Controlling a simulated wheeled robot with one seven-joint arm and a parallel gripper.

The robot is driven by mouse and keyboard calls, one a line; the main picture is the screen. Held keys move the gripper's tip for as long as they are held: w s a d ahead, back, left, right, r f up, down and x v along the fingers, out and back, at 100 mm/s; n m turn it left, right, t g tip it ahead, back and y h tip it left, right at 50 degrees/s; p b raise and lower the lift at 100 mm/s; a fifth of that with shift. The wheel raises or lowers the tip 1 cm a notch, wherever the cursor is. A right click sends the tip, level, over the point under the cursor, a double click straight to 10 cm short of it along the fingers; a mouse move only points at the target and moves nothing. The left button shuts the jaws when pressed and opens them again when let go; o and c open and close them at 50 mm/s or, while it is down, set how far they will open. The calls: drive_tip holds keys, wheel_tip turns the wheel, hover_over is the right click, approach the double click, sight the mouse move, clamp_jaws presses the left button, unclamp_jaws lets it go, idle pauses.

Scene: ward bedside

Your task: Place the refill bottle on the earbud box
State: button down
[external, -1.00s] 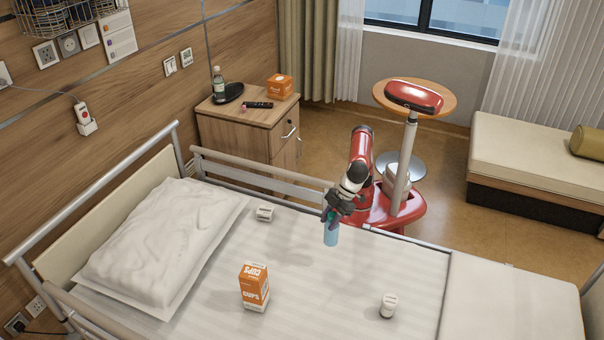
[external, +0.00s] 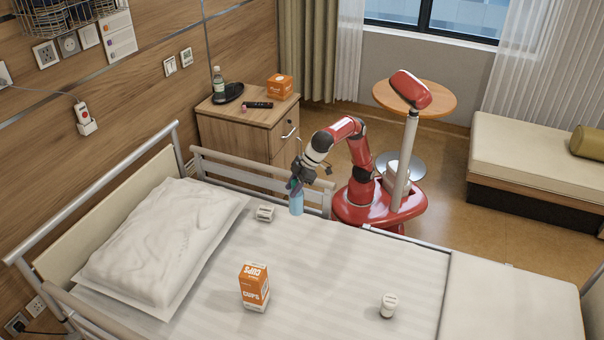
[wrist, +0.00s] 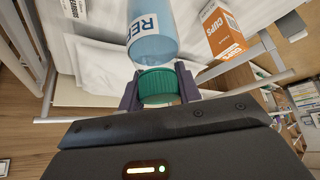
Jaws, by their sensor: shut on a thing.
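The refill bottle (external: 296,204) is light blue with a green cap and a white label reading "REF…". My gripper (external: 295,184) is shut on its cap, and the bottle hangs upright above the far side of the bed. In the wrist view the purple fingers stand on either side of the green cap (wrist: 158,86), with the blue body (wrist: 152,35) beyond. A small white box with dark print (external: 265,213), apparently the earbud box, lies on the bed just left of and below the bottle in the external view. It also shows in the wrist view (wrist: 73,8).
An orange and white cups carton (external: 254,287) stands mid-bed, and a small white container (external: 388,306) stands to its right. A pillow (external: 165,240) lies at the left. The bed rail (external: 250,178) runs behind the bottle. A bedside cabinet (external: 235,120) holds several items.

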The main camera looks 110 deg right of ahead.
drive_tip(key=w+d+r+m+h, duration=0.1)
drive_tip(key=w+d+m, duration=0.15)
drive_tip(key=d, duration=0.95)
drive_tip(key=w+d+r+m+h, duration=0.15)
drive_tip(key=w+d, duration=0.25)
drive_tip(key=d, duration=0.7)
wheel_tip(320, 180, down, 19)
drive_tip(key=b, duration=0.5)
drive_tip(key=shift+d+f, duration=0.15)
drive_tip(key=shift+f, duration=0.05)
drive_tip(key=shift+f+b, duration=0.25)
drive_tip(key=shift+b, duration=0.1)
drive_tip(key=c, duration=1)
unclamp_jaws()
drive_tip(key=shift+r, duration=0.1)
